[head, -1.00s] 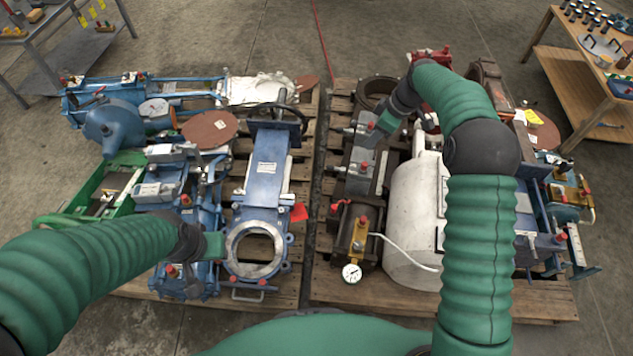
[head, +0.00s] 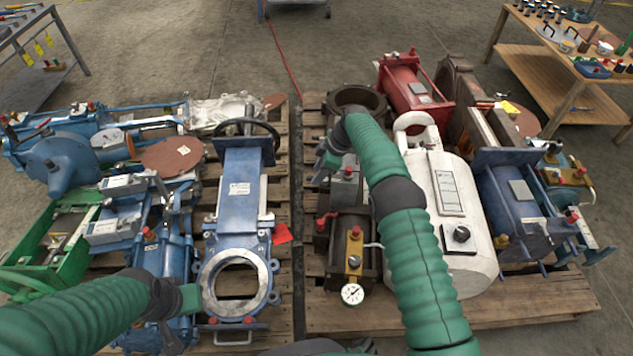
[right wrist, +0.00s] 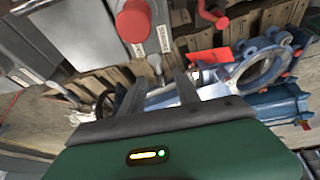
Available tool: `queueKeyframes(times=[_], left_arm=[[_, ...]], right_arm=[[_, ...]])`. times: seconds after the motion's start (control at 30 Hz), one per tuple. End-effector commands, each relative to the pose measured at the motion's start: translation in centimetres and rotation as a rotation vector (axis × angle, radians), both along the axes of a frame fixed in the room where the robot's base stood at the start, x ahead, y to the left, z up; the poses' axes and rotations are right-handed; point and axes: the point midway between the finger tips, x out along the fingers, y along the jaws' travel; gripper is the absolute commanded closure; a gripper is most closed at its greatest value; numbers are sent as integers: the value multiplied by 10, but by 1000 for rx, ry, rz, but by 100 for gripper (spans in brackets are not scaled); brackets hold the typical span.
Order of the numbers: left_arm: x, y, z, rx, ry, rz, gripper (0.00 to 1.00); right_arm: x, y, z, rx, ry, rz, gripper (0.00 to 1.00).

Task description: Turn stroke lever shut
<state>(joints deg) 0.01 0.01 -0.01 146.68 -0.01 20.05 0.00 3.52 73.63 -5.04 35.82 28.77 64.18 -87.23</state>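A small red lever (head: 325,221) sits on the left side of a brown block on the right pallet; I cannot tell for sure that it is the stroke lever. A red handle (right wrist: 212,15) shows at the top of the right wrist view, near a round red knob (right wrist: 134,20) on a grey housing.
The blue gate valve (head: 238,190) with a red tag (head: 282,233) lies on the left pallet. A narrow gap separates the pallets.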

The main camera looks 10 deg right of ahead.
Motion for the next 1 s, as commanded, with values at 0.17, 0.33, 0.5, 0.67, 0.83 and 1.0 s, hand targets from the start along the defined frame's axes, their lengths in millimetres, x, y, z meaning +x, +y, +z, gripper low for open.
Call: queueKeyframes(times=[0.17,0.33,0.5,0.67,0.83,1.0], left_arm=[[0,0,-10,0,0,0,64],[0,0,-9,0,0,0,64],[0,0,-9,0,0,0,64],[0,0,-9,0,0,0,64],[0,0,-9,0,0,0,64],[0,0,-8,0,0,0,64]], right_arm=[[3,6,-15,1,0,0,62],[3,6,-15,1,0,-1,62],[3,6,-15,1,0,-1,75],[3,6,-15,1,0,-1,96],[3,6,-15,0,0,-1,100],[3,5,-14,0,0,-4,100]])
